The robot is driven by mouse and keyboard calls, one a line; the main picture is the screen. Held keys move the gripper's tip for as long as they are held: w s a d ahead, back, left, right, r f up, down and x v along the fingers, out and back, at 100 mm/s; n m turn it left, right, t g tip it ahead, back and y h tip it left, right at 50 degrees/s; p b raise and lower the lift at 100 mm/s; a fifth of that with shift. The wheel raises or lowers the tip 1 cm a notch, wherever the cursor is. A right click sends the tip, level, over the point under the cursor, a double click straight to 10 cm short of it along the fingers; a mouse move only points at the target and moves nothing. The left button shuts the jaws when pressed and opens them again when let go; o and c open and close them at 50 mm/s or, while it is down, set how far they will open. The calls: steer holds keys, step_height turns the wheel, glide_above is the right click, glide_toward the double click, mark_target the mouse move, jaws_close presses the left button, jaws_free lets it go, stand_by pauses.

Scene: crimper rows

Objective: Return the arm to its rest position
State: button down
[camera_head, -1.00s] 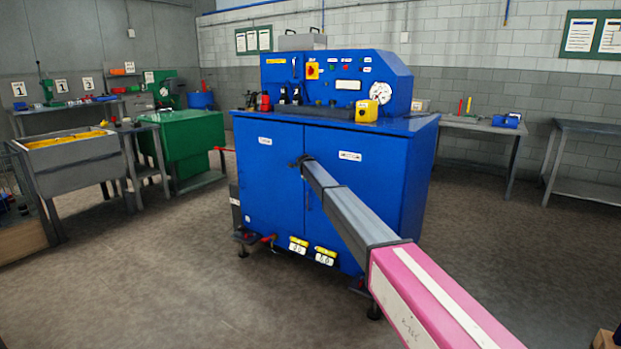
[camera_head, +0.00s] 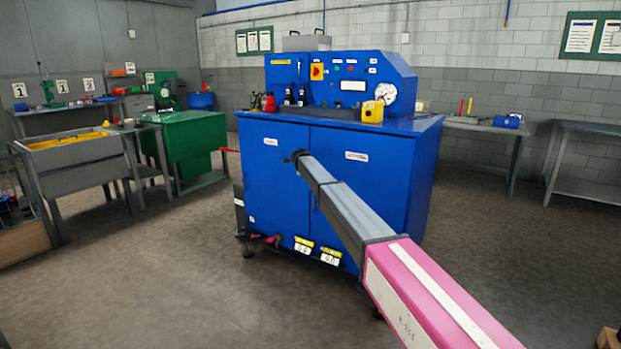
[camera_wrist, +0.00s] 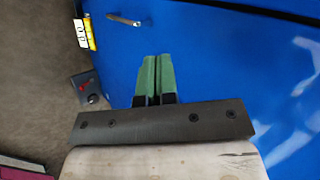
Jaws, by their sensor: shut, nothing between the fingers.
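My arm reaches from the lower right of the head view toward the front of a blue machine cabinet (camera_head: 270,165). My gripper shows in the head view (camera_head: 296,156) as a small dark end in front of the cabinet doors, too small there to make out its fingers. In the wrist view my gripper (camera_wrist: 154,78) has its two green fingers side by side, shut and empty. The blue cabinet surface (camera_wrist: 220,70) fills most of the wrist view beyond the fingers. A door handle (camera_wrist: 124,20) shows above the fingers. I cannot tell the exact gap to the cabinet.
A green cabinet (camera_head: 190,145) and a grey bin with yellow contents (camera_head: 80,160) stand at the left. Grey tables (camera_head: 590,135) stand along the right wall. Open floor (camera_head: 150,290) lies in front.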

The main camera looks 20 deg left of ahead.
steer(key=s+d+f+n+g+h, duration=0.1)
steer(key=s+d+f+n+g, duration=0.3)
steer(key=s+d, duration=0.75)
steer(key=s+d+f+n+t, duration=0.15)
steer(key=s+d+f, duration=0.5)
steer(key=d, duration=0.95)
steer(key=s+d+f+n+g+h, duration=0.1)
steer(key=s+d+f+n+g, duration=0.15)
steer(key=s+d+f, duration=0.8)
steer(key=s+d+n+g, duration=0.2)
steer(key=s+d+n, duration=0.2)
steer(key=s+d, duration=0.8)
steer(key=s+d+n+g+y, duration=0.1)
steer(key=s+d+n, duration=0.4)
steer(key=s+d, duration=0.7)
steer(key=s+g, duration=0.1)
steer(key=s, duration=0.6)
steer(key=shift+s+f, duration=0.25)
steer(key=shift+f, duration=0.05)
